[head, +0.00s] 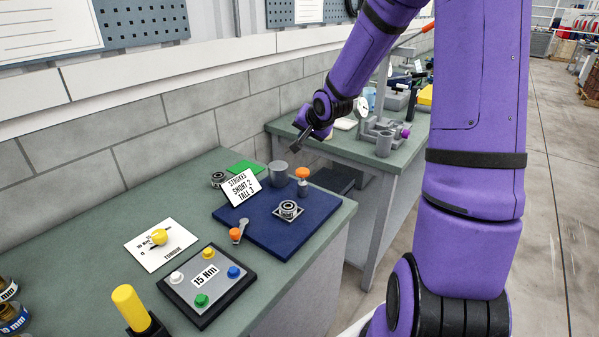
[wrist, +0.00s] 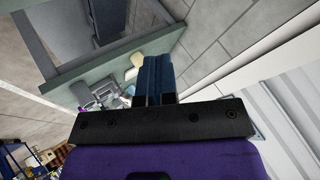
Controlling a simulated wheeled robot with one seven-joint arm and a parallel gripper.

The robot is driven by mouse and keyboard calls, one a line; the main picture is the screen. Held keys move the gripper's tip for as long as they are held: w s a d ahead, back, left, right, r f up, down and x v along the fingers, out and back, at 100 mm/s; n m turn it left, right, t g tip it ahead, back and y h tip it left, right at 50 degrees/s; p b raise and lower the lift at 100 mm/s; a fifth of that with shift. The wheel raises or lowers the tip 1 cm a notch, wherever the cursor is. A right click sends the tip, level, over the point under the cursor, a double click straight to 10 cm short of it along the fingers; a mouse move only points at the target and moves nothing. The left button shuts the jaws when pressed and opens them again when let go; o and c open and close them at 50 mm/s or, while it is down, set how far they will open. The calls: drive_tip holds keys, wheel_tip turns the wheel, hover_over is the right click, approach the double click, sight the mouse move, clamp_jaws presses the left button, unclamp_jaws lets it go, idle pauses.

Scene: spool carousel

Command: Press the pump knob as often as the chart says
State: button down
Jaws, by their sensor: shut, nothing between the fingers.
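The pump knob (head: 302,173) is an orange cap on a small grey stem and body, upright near the back right of the blue mat (head: 262,237). The chart (head: 240,187) is a tilted white card reading "STROKES SHORT 2 TALL 3", standing at the mat's back left. My gripper (head: 299,144) is above and behind the knob, apart from it, with its jaws shut and empty. In the wrist view my gripper (wrist: 156,62) points past the bench toward the floor and wall; I cannot make out the knob there.
A bearing on a plate (head: 288,210), a grey cup (head: 279,173) and an orange-knobbed lever (head: 236,234) are near the knob. A second bench (head: 350,147) stands behind.

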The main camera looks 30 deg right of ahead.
sight(303, 168)
drive_tip(key=shift+f, duration=0.15)
drive_tip(key=shift+f, duration=4.25)
drive_tip(key=shift+f, duration=0.4)
drive_tip(key=shift+f, duration=1.25)
drive_tip(key=shift+r, duration=0.15)
idle(0.5)
drive_tip(key=shift+r, duration=1.5)
